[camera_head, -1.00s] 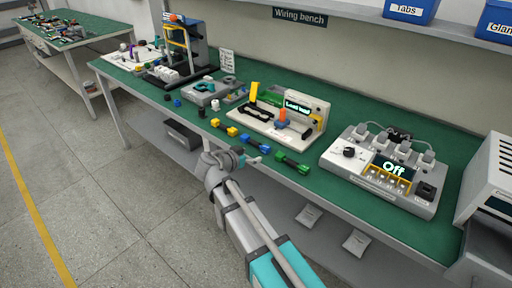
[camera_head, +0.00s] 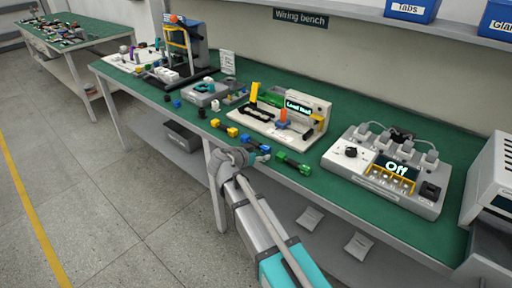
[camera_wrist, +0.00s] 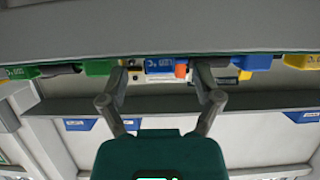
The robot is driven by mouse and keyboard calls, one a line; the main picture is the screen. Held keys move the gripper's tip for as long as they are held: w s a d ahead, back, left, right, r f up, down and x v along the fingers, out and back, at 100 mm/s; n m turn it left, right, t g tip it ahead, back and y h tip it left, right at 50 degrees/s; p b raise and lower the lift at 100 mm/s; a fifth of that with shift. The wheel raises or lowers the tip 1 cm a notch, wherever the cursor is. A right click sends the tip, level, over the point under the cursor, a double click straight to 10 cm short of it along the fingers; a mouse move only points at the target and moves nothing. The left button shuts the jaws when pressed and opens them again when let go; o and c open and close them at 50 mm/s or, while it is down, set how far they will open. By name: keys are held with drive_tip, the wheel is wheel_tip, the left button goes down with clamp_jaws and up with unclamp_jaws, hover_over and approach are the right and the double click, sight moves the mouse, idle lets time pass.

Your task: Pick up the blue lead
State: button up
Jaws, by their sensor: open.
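The blue lead (camera_head: 246,139) lies on the green bench top near its front edge, between a yellow lead and a green lead. In the wrist view a blue block of the lead (camera_wrist: 159,66) shows between the two fingertips, with an orange piece close to its right. My gripper (camera_wrist: 160,72) is open and empty, its fingers spread to either side of the blue block. In the head view my gripper (camera_head: 243,154) is at the bench's front edge, right beside the blue lead and partly covering its surroundings. I cannot tell whether it touches the lead.
The green lead (camera_head: 292,163) lies to the right and the yellow lead (camera_head: 231,132) to the left, both close by. A white test fixture (camera_head: 262,126) stands behind.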

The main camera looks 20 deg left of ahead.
drive_tip(key=shift+w+d+f, duration=0.15)
drive_tip(key=shift+w, duration=0.25)
clamp_jaws()
idle(0.5)
